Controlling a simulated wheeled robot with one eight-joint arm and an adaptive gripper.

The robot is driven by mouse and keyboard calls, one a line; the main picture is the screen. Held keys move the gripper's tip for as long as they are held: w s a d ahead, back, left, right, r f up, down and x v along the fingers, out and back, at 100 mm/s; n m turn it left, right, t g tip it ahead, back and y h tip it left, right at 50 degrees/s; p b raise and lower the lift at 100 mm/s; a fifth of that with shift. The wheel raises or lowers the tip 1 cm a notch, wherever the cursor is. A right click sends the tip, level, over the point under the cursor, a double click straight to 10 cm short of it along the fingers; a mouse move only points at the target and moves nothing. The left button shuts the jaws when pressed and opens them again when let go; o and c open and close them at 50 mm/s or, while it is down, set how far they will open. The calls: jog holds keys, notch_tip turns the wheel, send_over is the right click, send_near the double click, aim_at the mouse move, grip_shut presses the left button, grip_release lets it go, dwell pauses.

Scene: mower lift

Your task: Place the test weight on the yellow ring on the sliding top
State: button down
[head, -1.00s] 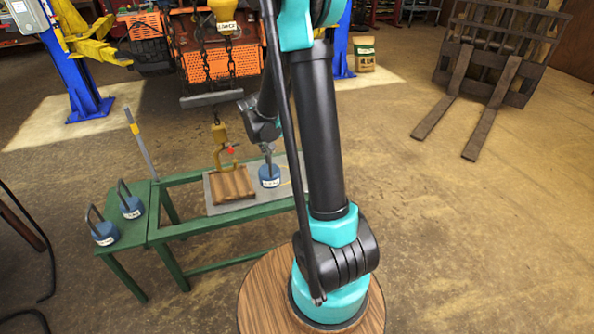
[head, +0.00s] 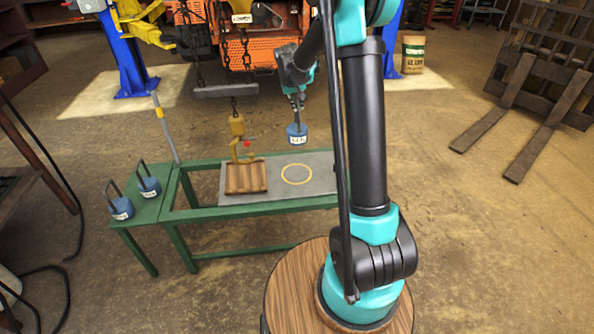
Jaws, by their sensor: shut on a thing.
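A blue test weight (head: 297,137) with a white label hangs upright from my gripper (head: 297,104), which is shut on its handle. In the picture the weight appears above the yellow ring (head: 296,174), apart from the top. The ring is painted on the grey sliding top (head: 238,198) of the green bench and is empty. The exact height and the offset in depth are hard to tell. My fingertips are small in the head view.
A brown slatted wooden block (head: 246,178) sits left of the ring, with a yellow clamp or hook (head: 238,140) on a chain above it. Two more blue weights (head: 121,209) (head: 149,188) stand on the lower side shelf (head: 150,209). A lever (head: 165,130) rises behind the shelf.

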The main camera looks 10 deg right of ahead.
jog(key=shift+w+f, duration=0.1)
jog(key=shift+w, duration=0.15)
notch_tip(320, 180, down, 19)
jog(key=shift+f, duration=0.2)
dwell(0.4)
jog(key=shift+a, duration=0.1)
jog(key=c, duration=2.1)
grip_release()
jog(key=shift+f, duration=0.2)
jog(key=o, duration=0.5)
jog(key=shift+r, duration=0.2)
